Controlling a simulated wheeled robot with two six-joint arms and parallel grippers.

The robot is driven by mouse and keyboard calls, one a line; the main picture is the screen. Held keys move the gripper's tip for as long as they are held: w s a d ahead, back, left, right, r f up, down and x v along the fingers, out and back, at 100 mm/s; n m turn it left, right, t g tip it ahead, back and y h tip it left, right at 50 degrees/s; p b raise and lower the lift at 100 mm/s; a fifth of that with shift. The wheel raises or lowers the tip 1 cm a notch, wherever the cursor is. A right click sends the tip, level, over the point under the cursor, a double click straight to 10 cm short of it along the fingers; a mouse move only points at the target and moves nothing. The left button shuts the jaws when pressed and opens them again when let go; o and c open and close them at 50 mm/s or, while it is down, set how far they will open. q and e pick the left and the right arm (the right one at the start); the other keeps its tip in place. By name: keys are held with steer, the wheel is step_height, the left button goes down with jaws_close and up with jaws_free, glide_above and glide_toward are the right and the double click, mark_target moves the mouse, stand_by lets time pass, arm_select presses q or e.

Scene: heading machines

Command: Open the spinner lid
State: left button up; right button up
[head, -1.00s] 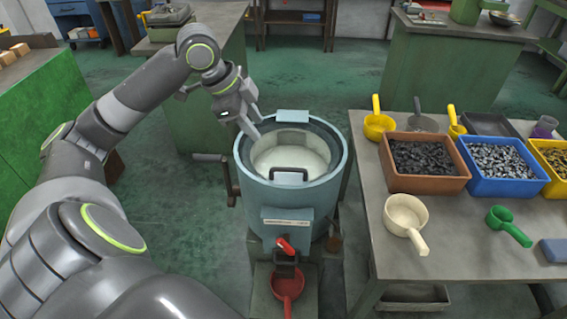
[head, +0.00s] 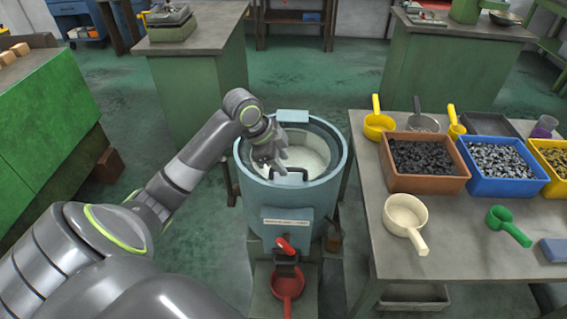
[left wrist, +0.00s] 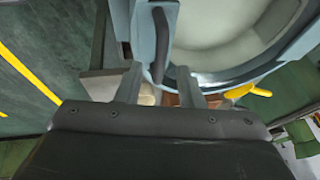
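The spinner (head: 300,196) is a blue-grey round tub on a stand, with a pale inside showing through its top. The spinner lid seems see-through and lies flat on the rim. Its dark bar handle (head: 289,171) is at the front edge; it also shows in the left wrist view (left wrist: 160,40). My left gripper (head: 277,167) is over the front left of the lid, close to the handle. In the left wrist view its two fingers (left wrist: 157,84) are apart, with the handle ahead of the gap between them. Contact cannot be told. My right gripper is out of view.
A red valve lever (head: 286,245) and a red scoop (head: 287,284) are at the spinner's front. The table (head: 375,225) on the right bears brown (head: 425,183) and blue (head: 505,187) bins and several scoops. A green bench (head: 60,130) stands at the left.

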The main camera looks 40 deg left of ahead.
arm_select(q)
steer(key=shift+x, duration=0.9)
jaws_close()
